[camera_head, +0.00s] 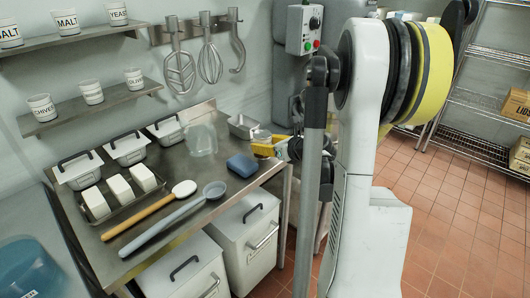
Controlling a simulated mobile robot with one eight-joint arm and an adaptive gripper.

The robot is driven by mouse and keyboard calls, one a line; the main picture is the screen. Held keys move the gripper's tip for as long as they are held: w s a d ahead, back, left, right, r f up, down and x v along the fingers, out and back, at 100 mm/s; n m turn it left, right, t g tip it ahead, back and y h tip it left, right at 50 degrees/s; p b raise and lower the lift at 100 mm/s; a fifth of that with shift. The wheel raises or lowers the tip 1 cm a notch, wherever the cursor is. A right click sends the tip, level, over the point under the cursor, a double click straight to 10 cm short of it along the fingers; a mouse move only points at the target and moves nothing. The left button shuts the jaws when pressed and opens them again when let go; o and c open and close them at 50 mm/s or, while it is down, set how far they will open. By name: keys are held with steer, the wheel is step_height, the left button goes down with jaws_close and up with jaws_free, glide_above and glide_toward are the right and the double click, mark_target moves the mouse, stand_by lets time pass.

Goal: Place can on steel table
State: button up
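The steel table (215,191) stands against the wall, with its right corner near my gripper. A small greyish round thing (261,135), perhaps the can, shows right at the yellow fingers. I cannot tell whether it is gripped or stands on the table behind them. My arm hides much of the gripper's right side, and the finger gap is too small to make out.
White lidded bins (245,222) stand below. Labelled cups (92,92) line wall shelves.

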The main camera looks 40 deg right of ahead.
steer(key=shift+f, duration=0.95)
steer(key=shift+r, duration=0.1)
steer(key=o, duration=1.3)
